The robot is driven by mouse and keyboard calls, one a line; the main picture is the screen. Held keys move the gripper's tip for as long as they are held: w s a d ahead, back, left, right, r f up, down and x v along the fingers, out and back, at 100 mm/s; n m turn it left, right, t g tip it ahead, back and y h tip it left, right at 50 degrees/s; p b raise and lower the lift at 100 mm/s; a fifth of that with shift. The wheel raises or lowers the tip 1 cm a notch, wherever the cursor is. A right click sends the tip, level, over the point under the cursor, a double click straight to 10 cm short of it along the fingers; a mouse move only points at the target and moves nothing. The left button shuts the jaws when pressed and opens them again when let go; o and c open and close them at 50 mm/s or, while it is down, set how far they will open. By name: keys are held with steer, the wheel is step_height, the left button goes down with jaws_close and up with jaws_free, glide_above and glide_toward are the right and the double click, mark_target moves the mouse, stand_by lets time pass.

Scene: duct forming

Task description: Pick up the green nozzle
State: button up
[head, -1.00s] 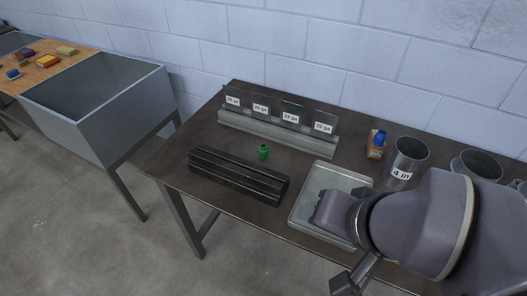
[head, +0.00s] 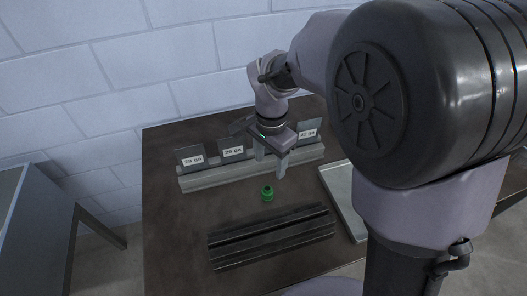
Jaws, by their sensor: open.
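The small green nozzle (head: 267,193) stands upright on the dark table (head: 169,236), between the gauge rack (head: 197,181) behind it and a dark grooved block (head: 270,236) in front. My gripper (head: 270,173) points down above and slightly behind the nozzle in the picture, in front of the rack. Its two fingers are apart with nothing between them. The exact height of the fingertips over the table is hard to tell. The nozzle is in full view and apart from the fingers.
The rack holds upright labelled plates, one partly hidden by my gripper. A metal tray (head: 345,204) lies to the right, partly covered by my arm. Bare table lies left of the nozzle.

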mark_target(268, 188)
step_height(268, 188, down, 10)
steer(key=b, duration=0.3)
steer(key=shift+d, duration=0.15)
steer(key=f+b, duration=0.2)
steer(key=f, duration=0.1)
steer(key=f+b, duration=0.1)
steer(key=f, duration=0.1)
steer(key=shift+w+a+f, duration=0.1)
steer(key=shift+w+a, duration=0.2)
steer(key=shift+a, duration=0.05)
steer(key=shift+r, duration=0.2)
jaws_close()
